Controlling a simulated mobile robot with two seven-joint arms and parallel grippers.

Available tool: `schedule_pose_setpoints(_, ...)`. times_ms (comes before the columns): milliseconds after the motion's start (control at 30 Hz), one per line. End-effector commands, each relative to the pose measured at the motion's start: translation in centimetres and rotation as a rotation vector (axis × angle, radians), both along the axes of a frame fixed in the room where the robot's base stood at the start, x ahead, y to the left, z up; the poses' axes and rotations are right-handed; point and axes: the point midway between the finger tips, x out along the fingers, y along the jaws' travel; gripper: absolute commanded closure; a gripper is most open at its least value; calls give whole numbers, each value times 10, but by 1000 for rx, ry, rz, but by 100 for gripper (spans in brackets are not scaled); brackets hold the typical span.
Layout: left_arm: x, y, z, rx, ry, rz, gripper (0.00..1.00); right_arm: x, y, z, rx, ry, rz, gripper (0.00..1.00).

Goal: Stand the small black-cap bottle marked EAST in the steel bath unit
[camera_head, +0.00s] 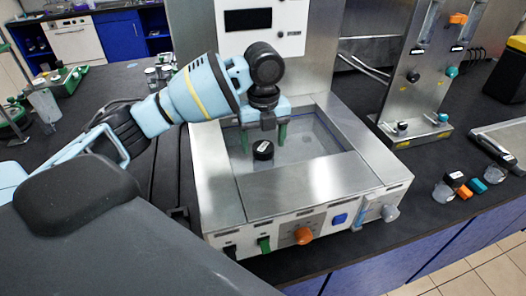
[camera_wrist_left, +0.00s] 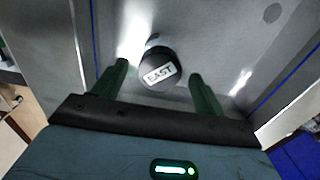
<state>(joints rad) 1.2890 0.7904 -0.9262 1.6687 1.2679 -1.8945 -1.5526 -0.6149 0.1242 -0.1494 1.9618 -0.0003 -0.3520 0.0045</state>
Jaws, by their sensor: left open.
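The small black-cap bottle marked EAST (camera_head: 263,150) is inside the well of the steel bath unit (camera_head: 296,183). Its cap faces up with a white label; in the left wrist view the label on the cap (camera_wrist_left: 157,70) reads EAST. The bottle's body is mostly hidden below the cap, and I cannot tell how it meets the bath floor. My left gripper (camera_head: 263,138) points down over the well, its green fingers open. In the left wrist view the fingers (camera_wrist_left: 159,74) are on either side of the cap, with gaps visible. My right gripper is not in view.
A steel panel stand (camera_head: 412,110) with knobs rises right of the bath. Another black-capped bottle (camera_head: 454,179), an orange cap (camera_head: 465,192) and a teal cap (camera_head: 478,186) are near the right counter edge. Knobs line the bath's front, including an orange one (camera_head: 303,235).

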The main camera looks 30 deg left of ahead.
Motion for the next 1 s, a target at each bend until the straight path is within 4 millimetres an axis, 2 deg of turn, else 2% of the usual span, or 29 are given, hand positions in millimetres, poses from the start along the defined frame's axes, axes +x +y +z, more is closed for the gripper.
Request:
schedule_pose_setpoints(33, 1, -1, 13, -2, -6, -1, 28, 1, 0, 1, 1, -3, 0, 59)
schedule_pose_setpoints(200, 0, -1, 44, -3, -3, -2, 28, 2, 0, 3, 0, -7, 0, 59)
schedule_pose_setpoints(400, 0, -1, 67, -2, -2, 0, 28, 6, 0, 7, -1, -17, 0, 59)
schedule_pose_setpoints(1000, 0, 0, 71, -1, 2, 0, 28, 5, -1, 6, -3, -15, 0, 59)
